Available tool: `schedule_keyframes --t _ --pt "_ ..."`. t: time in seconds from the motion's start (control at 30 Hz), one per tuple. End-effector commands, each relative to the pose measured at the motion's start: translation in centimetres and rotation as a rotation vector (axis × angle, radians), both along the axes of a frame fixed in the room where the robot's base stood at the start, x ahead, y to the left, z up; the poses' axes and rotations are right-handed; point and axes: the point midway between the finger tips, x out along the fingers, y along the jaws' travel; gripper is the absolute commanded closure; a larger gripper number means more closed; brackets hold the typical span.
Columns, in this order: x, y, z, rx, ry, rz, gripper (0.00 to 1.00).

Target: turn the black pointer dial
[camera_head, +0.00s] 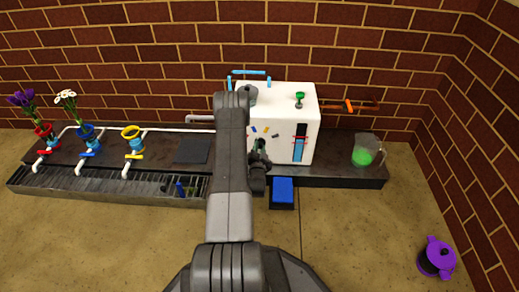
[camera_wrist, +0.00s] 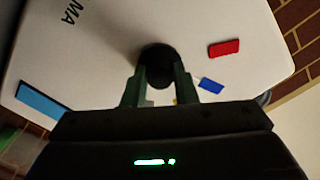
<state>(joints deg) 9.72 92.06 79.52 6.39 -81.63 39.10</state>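In the wrist view, the black dial (camera_wrist: 159,56) is a round dark knob on the white face of a machine. Its pointer direction cannot be made out. My gripper (camera_wrist: 161,78) has its two green fingers at the dial, one on each side of its lower part. The fingers stand apart; whether they press on the dial or only flank it cannot be told. In the head view, my arm covers the dial and most of my gripper (camera_head: 259,160), which is at the front of the white machine (camera_head: 311,125).
The machine's face carries a red tab (camera_wrist: 224,48), a blue tab (camera_wrist: 210,85) and a light blue strip (camera_wrist: 42,103). A blue block (camera_head: 283,189) sits in front of the machine. A jug with green liquid (camera_head: 363,155) stands right; a purple-lidded pot (camera_head: 437,259) is far right.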

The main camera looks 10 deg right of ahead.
Motion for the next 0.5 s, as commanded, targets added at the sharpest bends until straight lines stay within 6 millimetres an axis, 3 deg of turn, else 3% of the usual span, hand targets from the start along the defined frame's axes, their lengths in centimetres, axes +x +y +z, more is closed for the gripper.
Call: schedule_keyframes --t 0.03,0.1,0.5 --pt "0.0 -0.02 -0.01 0.0 0.0 0.0 0.65" --pt "0.01 -0.02 0.0 0.0 0.0 0.0 0.53" --pt "-0.87 0.25 0.06 0.0 0.003 0.0 0.53"
